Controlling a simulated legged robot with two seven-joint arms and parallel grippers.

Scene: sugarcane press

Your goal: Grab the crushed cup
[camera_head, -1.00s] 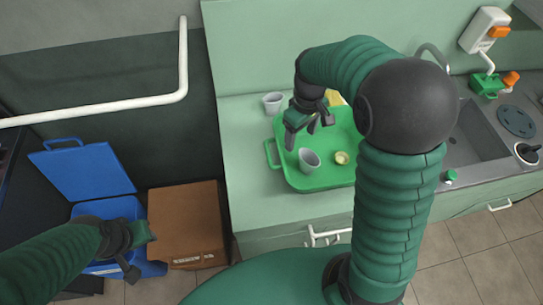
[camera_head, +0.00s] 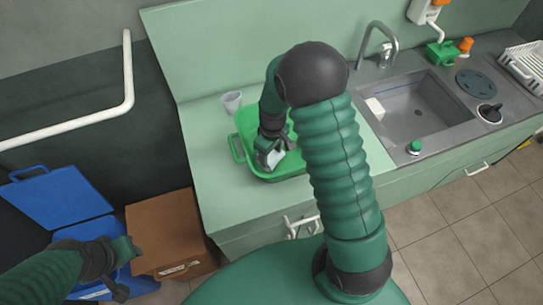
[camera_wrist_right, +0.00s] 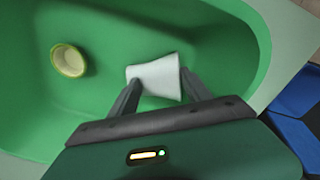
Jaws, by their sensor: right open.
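A pale grey-white cup (camera_wrist_right: 153,78) is in the green tray (camera_wrist_right: 105,25) in the right wrist view. The fingers of my right gripper (camera_wrist_right: 161,80) are spread on either side of its near part; I cannot tell whether they touch it. In the head view my right gripper (camera_head: 270,152) points down into the tray (camera_head: 238,148) and mostly hides this cup. Another grey cup (camera_head: 232,102) stands upright on the counter behind the tray. My left gripper (camera_head: 122,268) is open and empty at the lower left, above the blue box.
A small yellowish round piece (camera_wrist_right: 68,60) lies in the tray, apart from the cup. A sink (camera_head: 420,108) is to the right. A blue box (camera_head: 62,200) with its lid up and a brown carton (camera_head: 168,232) stand at the lower left.

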